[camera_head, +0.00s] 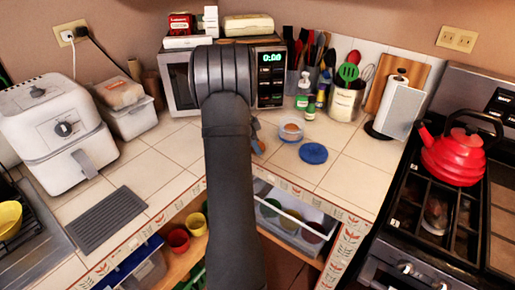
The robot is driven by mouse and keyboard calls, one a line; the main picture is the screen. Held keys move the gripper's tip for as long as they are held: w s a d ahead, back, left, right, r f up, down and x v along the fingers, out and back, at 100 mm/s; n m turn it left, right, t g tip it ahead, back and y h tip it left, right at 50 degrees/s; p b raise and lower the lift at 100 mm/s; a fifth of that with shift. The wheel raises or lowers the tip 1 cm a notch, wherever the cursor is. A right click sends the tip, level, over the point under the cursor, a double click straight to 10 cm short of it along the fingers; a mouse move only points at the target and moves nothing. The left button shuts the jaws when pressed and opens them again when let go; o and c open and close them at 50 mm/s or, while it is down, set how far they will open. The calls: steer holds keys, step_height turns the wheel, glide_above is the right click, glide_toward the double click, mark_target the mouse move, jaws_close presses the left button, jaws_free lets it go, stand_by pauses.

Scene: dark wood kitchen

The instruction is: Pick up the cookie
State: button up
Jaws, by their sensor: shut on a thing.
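My arm stands upright through the middle of the view and hides most of my gripper (256,134). Only a small grey part of the gripper shows at the arm's right edge, over the tiled counter. A brown piece, seemingly the cookie (260,146), shows at this edge, partly hidden behind the arm. My gripper is shut on it. Its exact height above the counter cannot be told. A small open round container (291,130) with tan contents stands to the right, and a blue round lid (313,153) lies in front of it.
A microwave (270,75) stands behind my arm. Small bottles (304,92) and a utensil holder (345,103) are at the back right. A white air fryer (58,128) is left, a stove with a red kettle (453,157) right.

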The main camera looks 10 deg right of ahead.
steer(key=shift+r, duration=0.4)
steer(key=r, duration=0.3)
steer(key=shift+s+d+r, duration=0.1)
steer(key=shift+d+r, duration=0.1)
steer(key=shift+r, duration=0.15)
steer(key=s+d+r, duration=0.6)
steer(key=s+d, duration=0.1)
steer(key=d, duration=0.1)
steer(key=w+d+r+n+t, duration=0.1)
steer(key=w+d+n, duration=0.2)
steer(key=w, duration=0.3)
steer(key=w+d+r+n+t, duration=0.1)
steer(key=w+d+r+n, duration=0.15)
steer(key=w, duration=0.45)
steer(key=shift+n+y, duration=0.25)
steer(key=shift+y, duration=0.05)
steer(key=shift+s+d+f, duration=0.1)
steer(key=shift+s+f, duration=0.05)
steer(key=shift+f, duration=1.45)
steer(key=shift+s+d+f, duration=0.1)
steer(key=shift+f, duration=1.5)
